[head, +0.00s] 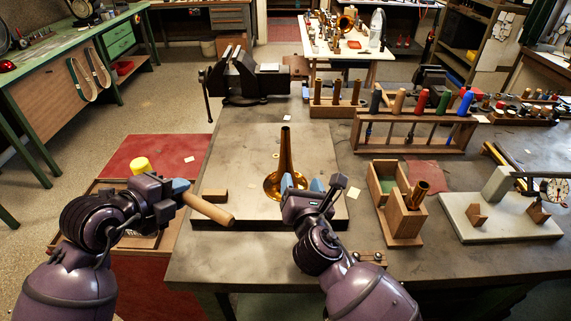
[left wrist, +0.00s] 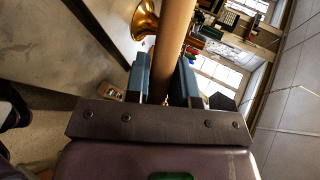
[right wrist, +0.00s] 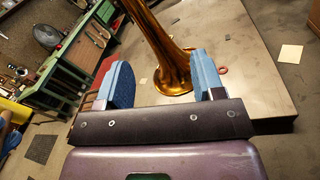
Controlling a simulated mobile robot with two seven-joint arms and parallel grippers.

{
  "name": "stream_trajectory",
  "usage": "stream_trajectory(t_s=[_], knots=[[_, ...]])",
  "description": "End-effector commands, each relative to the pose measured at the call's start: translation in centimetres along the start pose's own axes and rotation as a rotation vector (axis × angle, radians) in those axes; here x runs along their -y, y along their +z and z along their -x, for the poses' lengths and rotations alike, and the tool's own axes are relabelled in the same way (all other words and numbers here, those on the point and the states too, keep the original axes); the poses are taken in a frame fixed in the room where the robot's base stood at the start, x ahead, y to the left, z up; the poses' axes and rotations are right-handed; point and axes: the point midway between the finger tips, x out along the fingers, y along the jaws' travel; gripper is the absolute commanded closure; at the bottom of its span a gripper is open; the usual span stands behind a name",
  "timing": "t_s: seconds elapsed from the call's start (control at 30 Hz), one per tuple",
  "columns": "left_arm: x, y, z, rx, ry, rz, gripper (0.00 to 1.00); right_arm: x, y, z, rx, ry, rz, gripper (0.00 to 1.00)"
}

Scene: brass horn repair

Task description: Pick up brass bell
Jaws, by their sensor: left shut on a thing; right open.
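The brass bell (head: 285,165) stands upright on a grey metal plate (head: 240,216), flared end down and narrow end up. My right gripper (head: 303,183) is open just in front of the bell. In the right wrist view the bell's stem and flare (right wrist: 172,70) show beyond and between the blue fingers, and I cannot tell whether they touch it. In the left wrist view the rod (left wrist: 173,45) sits between the blue fingers, with the bell (left wrist: 146,20) behind.
A bench vise (head: 250,78) stands at the back left of the bench. A rack of coloured-handle tools (head: 415,135) and a wooden box (head: 400,215) are to the right. The plate right of the bell is mostly clear.

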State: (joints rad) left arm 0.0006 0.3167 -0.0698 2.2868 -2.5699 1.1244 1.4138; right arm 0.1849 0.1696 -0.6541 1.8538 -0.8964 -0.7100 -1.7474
Motion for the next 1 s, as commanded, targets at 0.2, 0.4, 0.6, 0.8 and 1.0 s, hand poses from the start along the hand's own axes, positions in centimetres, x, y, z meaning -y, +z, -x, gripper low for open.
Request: stream_trajectory(t_s=[0.2,0.4,0.6,0.8,1.0], knots=[[0.1,0.0,0.0,0.0,-0.002,-0.001,1.0,-2.9,0.9,-1.4,0.035,-0.087,0.231,0.38],[0.1,0.0,0.0,0.0,-0.002,-0.001,1.0,-3.9,1.3,-1.9,0.042,-0.124,0.327,0.38],[0.1,0.0,0.0,0.0,-0.002,-0.001,1.0,-3.7,1.5,-4.4,0.044,-0.128,0.339,0.38],[0.1,0.0,0.0,0.0,-0.002,-0.001,1.0,-3.4,1.7,-7.3,0.043,-0.127,0.337,0.38],[0.1,0.0,0.0,0.0,-0.002,-0.001,1.0,-3.2,1.7,-8.6,0.042,-0.127,0.335,0.38]])
